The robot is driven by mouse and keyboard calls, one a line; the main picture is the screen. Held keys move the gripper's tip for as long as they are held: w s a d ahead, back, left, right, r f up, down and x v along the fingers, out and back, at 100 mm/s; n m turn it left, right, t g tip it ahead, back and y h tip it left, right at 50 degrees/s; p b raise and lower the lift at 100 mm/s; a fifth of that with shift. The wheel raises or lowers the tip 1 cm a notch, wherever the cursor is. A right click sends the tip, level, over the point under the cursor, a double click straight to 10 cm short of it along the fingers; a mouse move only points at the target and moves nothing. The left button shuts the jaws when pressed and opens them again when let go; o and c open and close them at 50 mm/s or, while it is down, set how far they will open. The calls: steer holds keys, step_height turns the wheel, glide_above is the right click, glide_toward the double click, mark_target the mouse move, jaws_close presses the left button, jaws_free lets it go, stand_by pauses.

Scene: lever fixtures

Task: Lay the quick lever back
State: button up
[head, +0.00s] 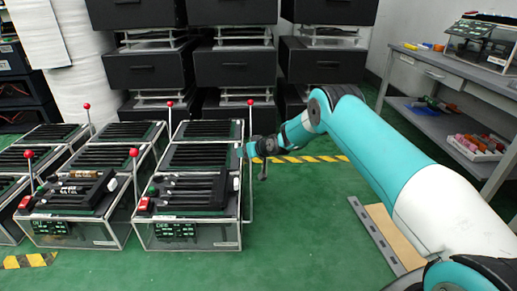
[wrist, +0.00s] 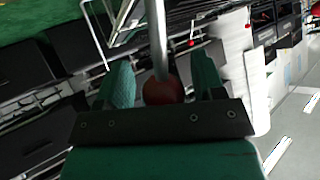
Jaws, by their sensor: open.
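A lever with a red ball knob (head: 250,102) stands upright at the right side of the right-hand row of fixtures in the head view. My gripper (head: 243,151) is beside its rod, lower in the picture than that knob. In the wrist view my gripper (wrist: 160,85) is open, with a red ball (wrist: 163,91) between its two green fingers, close to the palm. A grey rod (wrist: 156,35) runs from that ball to the top edge. Gaps show beside the ball. I cannot tell whether the fingers touch it, or which fixture is the quick one.
Other fixtures with red-knobbed levers (head: 134,153) stand to the left. Black drawers (head: 235,67) are stacked behind. A grey workbench (head: 440,72) is at the right. Green floor (head: 300,225) is open in front, with a tan board (head: 395,232) on it.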

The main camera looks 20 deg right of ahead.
steer(key=p+v, duration=0.8)
steer(key=v, duration=0.9)
steer(key=s+a+r+n+g+y+p, duration=0.1)
steer(key=s+a+r+g+p, duration=0.1)
steer(key=s+a+r, duration=0.5)
steer(key=s+a+r+n+g+y+p, duration=0.1)
steer(key=s+a+r+n+g+p, duration=0.2)
steer(key=r, duration=0.7)
steer(key=s+a+r+g+y, duration=0.1)
steer(key=s+a+r, duration=0.5)
steer(key=a+r, duration=0.15)
steer(key=s+r+n+g+h+p, duration=0.15)
steer(key=s+r, duration=0.45)
steer(key=s, duration=0.7)
steer(key=s+r+g+h+p, duration=0.25)
steer(key=s+r, duration=0.25)
steer(key=s, duration=0.7)
step_height(320, 180, up, 38)
steer(key=y+p, duration=0.1)
steer(key=p, duration=3.6)
steer(key=shift+w+g+p, duration=0.3)
steer(key=shift+w+p, duration=0.05)
steer(key=shift+p, duration=0.05)
